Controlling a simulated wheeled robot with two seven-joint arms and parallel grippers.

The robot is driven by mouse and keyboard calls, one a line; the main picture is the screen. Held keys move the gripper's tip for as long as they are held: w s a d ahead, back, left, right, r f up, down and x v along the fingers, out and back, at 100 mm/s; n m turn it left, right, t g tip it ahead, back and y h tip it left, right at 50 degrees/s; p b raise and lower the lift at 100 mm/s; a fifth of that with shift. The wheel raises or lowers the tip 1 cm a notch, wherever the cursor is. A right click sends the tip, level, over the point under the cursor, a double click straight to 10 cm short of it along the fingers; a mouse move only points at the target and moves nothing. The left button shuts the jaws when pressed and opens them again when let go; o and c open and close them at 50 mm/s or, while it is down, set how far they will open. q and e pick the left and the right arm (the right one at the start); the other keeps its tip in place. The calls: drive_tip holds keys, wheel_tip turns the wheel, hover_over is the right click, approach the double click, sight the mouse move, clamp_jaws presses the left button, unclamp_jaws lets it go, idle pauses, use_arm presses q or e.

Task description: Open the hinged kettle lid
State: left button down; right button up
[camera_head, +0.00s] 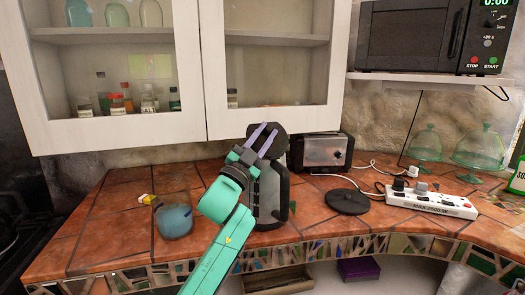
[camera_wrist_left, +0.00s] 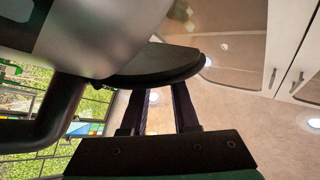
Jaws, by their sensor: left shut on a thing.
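The kettle (camera_head: 271,195) stands on the tiled counter, with a grey body and a black handle at its right. Its black lid (camera_head: 283,141) shows as a dark disc, tilted up above the body. My left gripper (camera_head: 267,136) reaches in from the lower left and is shut on the lid, with its two purple-grey fingers at the lid. In the left wrist view, the lid (camera_wrist_left: 165,64) lies across the fingertips (camera_wrist_left: 165,88), next to the grey kettle body (camera_wrist_left: 100,30). The exact contact is partly hidden. My right gripper is in neither view.
A black round base (camera_head: 347,201) lies right of the kettle. A toaster (camera_head: 322,152) stands behind, and a white power strip (camera_head: 430,202) lies further right. A blue cup (camera_head: 175,219) stands at the left. Cabinets (camera_head: 150,130) hang above.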

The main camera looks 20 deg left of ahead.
use_arm(q)
drive_tip(key=shift+s+d+m+g+h+b, duration=0.45)
drive_tip(key=shift+m+h+b, duration=0.5)
drive_tip(key=shift+m+h, duration=0.85)
drive_tip(key=shift+s+d+m+g+h+b, duration=0.45)
drive_tip(key=shift+m+h+b, duration=0.75)
drive_tip(key=shift+m, duration=1)
drive_tip(key=shift+s+d+m+g+h+b, duration=0.4)
drive_tip(key=shift+m+h+b, duration=0.3)
drive_tip(key=shift+m+h, duration=1.2)
drive_tip(key=shift+s+a+r, duration=0.1)
drive_tip(key=c, duration=0.7)
unclamp_jaws()
